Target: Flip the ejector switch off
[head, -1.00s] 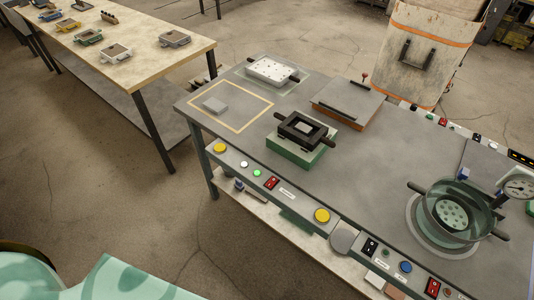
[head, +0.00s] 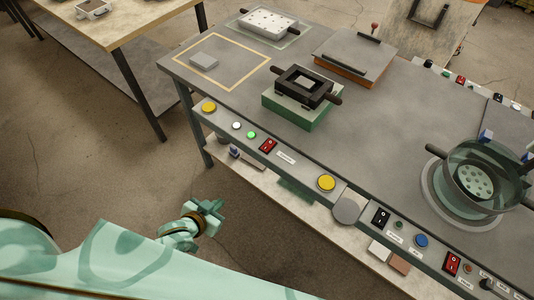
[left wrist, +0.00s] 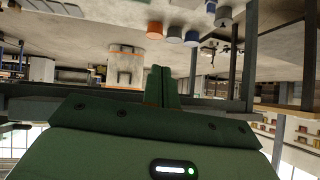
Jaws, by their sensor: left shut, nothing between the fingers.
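The bench's front panel carries a red rocker switch (head: 268,146) beside a lit green button, a black rocker switch (head: 381,217) right of the middle, and another red rocker switch (head: 452,264) farther right. Small labels sit beside them but are unreadable, so I cannot tell which is the ejector switch. My left gripper (head: 207,216) is in front of and below the panel's left part, apart from every switch. Its fingers are shut and empty; they also show together in the left wrist view (left wrist: 162,86). My right gripper is not in view.
Yellow buttons (head: 326,183) sit on the same panel. On the bench top are a black frame on a green block (head: 295,108), a hinged plate (head: 354,52) and a round glass-walled pot (head: 484,178). Open floor lies left of the bench, before a second table (head: 135,38).

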